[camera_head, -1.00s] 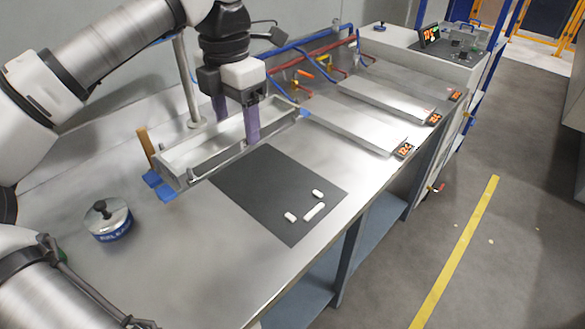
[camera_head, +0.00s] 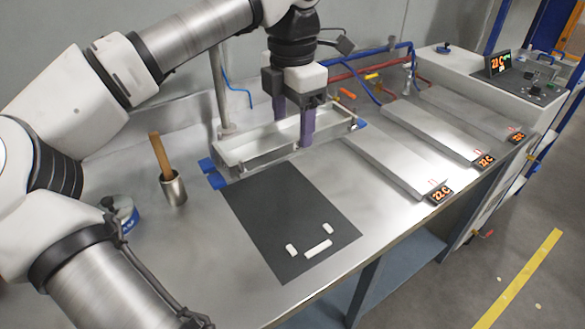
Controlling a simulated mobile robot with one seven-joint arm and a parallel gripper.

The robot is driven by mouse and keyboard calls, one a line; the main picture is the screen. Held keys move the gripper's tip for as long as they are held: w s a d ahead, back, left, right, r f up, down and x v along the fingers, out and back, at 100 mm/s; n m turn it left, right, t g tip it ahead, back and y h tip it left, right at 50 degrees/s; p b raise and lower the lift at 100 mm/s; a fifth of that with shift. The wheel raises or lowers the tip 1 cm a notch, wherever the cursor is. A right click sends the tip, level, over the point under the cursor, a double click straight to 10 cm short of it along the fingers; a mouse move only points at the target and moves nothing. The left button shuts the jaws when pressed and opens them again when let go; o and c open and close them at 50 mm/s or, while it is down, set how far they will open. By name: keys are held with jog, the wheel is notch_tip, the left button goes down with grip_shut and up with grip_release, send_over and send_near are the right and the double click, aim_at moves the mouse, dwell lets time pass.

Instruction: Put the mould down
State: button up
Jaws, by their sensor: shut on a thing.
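The mould (camera_head: 247,151), a long shallow metal trough, lies lengthwise across the back of the bench, behind the dark mat. Blue pieces (camera_head: 212,173) show at its left end, and another at its right end. My gripper (camera_head: 293,127) comes down from above with two purple fingers. It is shut on the mould, one finger on the far side and one on the near side, right of its middle. Whether the mould's underside touches the bench cannot be told.
The dark mat (camera_head: 265,215) bears several small white pieces. A metal pot (camera_head: 174,190) with a wooden handle and a round lidded container (camera_head: 124,215) stand left. Sloping metal plates (camera_head: 395,165) with displays lie right. A thin upright post (camera_head: 219,90) rises behind the mould.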

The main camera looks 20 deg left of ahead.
notch_tip(320, 180, down, 19)
jog(key=p, duration=0.2)
jog(key=shift+f+p, duration=0.1)
jog(key=shift+p, duration=0.3)
jog(key=shift+f, duration=0.2)
jog(key=o, duration=1.7)
jog(key=shift+s, duration=0.1)
jog(key=shift+r, duration=0.1)
jog(key=shift+r, duration=0.2)
jog(key=shift+r+b, duration=0.3)
jog(key=shift+r, duration=0.1)
notch_tip(320, 180, up, 11)
jog(key=shift+b, duration=1.05)
